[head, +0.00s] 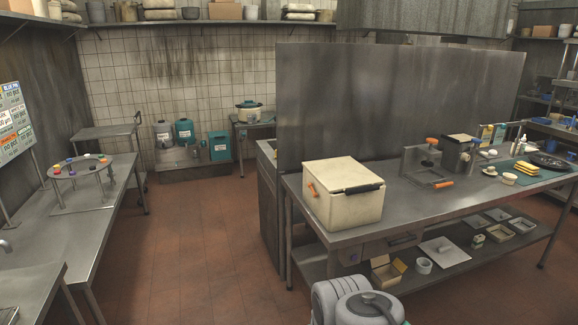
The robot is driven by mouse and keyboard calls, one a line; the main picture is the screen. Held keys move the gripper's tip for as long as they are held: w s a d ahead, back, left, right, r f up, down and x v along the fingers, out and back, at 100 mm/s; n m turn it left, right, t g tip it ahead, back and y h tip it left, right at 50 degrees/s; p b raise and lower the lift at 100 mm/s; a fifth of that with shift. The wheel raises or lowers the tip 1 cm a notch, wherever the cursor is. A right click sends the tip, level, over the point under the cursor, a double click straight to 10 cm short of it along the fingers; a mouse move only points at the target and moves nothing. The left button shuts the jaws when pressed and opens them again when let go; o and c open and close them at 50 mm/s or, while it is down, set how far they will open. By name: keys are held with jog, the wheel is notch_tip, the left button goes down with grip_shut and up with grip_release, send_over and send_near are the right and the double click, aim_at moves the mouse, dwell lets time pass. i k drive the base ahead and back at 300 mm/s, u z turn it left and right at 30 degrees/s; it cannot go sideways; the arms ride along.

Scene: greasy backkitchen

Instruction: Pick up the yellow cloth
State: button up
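A small yellow item (525,168), folded or stacked, lies on a green mat (543,176) at the right end of the long steel table. It may be the yellow cloth, but it is too small to tell. A smaller yellow piece (399,265) shows beside an open cardboard box on the table's lower shelf; I cannot tell whether it is cloth. My gripper is not in view.
The steel table (395,205) carries a cream box (343,195), a clamp-like stand (428,163) and small containers. A tall steel panel (390,100) stands behind it. A side bench (75,235) runs along the left. The tiled floor (195,250) between is clear.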

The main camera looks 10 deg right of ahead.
aim_at(530, 170)
jog(key=i, duration=0.75)
jog(key=z, duration=2.5)
jog(key=i, duration=2)
jog(key=u, duration=0.7)
